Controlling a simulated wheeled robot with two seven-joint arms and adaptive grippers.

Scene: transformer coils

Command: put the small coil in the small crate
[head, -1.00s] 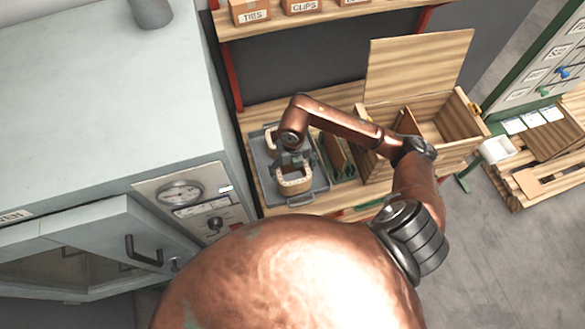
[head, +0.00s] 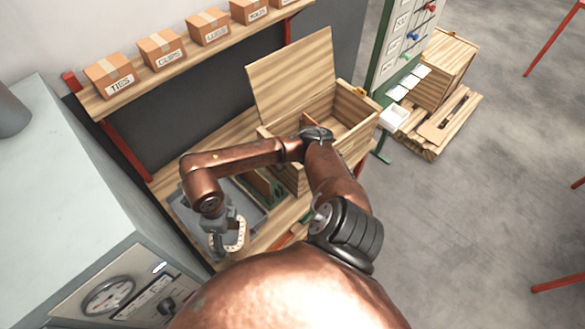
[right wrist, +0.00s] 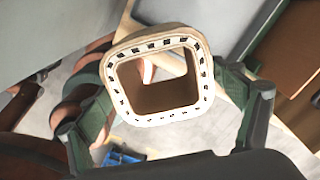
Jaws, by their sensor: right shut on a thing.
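My right gripper (head: 227,240) is shut on the small coil (head: 241,235), a pale rounded-square ring with dark marks around its rim. It hangs at the left end of the bench, by the grey tray (head: 183,218). In the right wrist view the coil (right wrist: 195,62) sits between the two fingers, its opening facing the camera. An open wooden crate (head: 362,132) with an inner divider and raised lid stands on the bench, right of the gripper. A smaller-looking wooden crate (head: 455,52) stands on the floor pallet at the upper right. My left gripper is not in view.
A green rack (head: 262,188) stands between tray and open crate, partly behind my arm. A shelf with labelled cartons (head: 162,48) runs above the bench. A grey cabinet with a gauge (head: 108,296) is at the left.

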